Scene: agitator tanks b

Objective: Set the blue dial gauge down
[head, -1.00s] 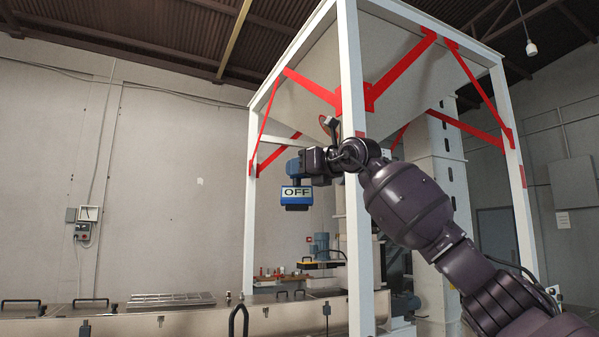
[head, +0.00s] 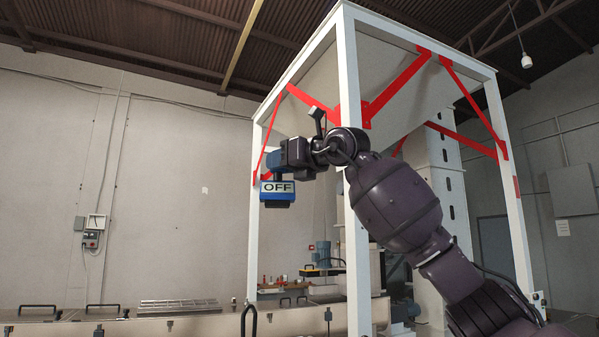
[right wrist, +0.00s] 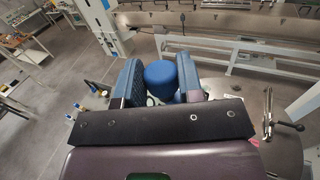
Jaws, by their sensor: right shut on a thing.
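The blue dial gauge (head: 277,198) hangs in the air in the head view, in front of the white-framed hopper. Its near face carries a pale label reading OFF. My right gripper (head: 279,175) is shut on it from above. In the right wrist view the gauge's round blue top (right wrist: 160,80) sits between the two blue fingers of the right gripper (right wrist: 158,68). The rest of the gauge is hidden there behind the gripper. The gauge touches no other surface that I can see. My left gripper is not in view.
The white hopper frame (head: 354,260) with red braces stands close behind my right arm. Low metal tanks (head: 180,324) with black handles run along the bottom left. A wall switch box (head: 92,240) is at the left. The air left of the gauge is clear.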

